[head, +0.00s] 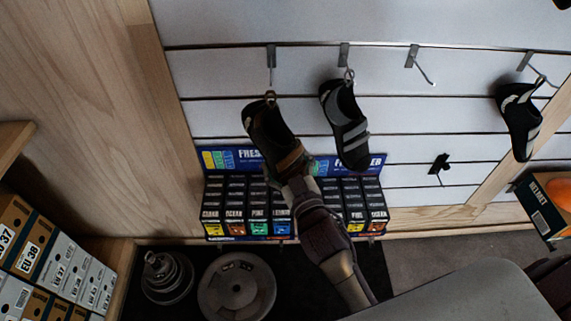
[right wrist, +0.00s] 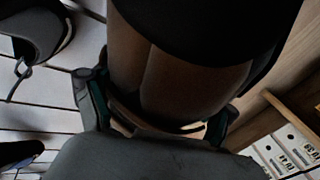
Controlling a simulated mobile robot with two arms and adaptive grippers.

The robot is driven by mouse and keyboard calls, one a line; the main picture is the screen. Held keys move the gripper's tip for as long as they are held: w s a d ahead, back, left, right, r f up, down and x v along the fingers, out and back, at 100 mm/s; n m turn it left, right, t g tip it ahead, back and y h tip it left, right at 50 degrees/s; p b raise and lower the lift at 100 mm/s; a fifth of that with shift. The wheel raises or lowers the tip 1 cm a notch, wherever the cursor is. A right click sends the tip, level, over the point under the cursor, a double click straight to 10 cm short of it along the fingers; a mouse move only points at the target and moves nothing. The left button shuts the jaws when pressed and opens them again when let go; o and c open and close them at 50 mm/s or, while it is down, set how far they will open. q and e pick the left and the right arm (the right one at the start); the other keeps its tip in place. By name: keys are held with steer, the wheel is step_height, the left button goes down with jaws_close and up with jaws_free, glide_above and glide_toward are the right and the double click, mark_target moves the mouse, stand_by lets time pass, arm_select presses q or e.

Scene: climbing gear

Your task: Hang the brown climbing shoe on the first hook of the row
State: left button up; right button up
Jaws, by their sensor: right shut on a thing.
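The brown climbing shoe (head: 266,131) hangs toe down, dark with a brown strap. My right gripper (head: 288,174) is shut on its lower part; in the right wrist view the brown shoe (right wrist: 185,85) fills the space between the fingers. The shoe's heel loop (head: 270,96) is up, just below the first hook (head: 271,58) at the left end of the row. I cannot tell whether the loop touches the hook or is around it. My left gripper is not in view.
A dark shoe with grey straps (head: 349,130) hangs on the second hook (head: 344,54), close on the right. The third hook (head: 413,57) is bare. Another shoe (head: 520,122) hangs farther right. A display of small boxes (head: 236,205) stands below; shoe boxes (head: 62,265) are at left.

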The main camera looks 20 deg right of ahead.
steer(key=shift+w+d, duration=0.2)
steer(key=shift+w, duration=0.45)
steer(key=shift+w+d, duration=0.15)
steer(key=shift+w, duration=0.45)
steer(key=w+d+f+b, duration=0.1)
steer(key=w+d+b, duration=0.1)
steer(key=w, duration=0.5)
steer(key=shift+w+f, duration=0.15)
steer(key=shift+f, duration=0.05)
stand_by(0.4)
steer(key=o, duration=1.2)
steer(key=shift+f, duration=0.1)
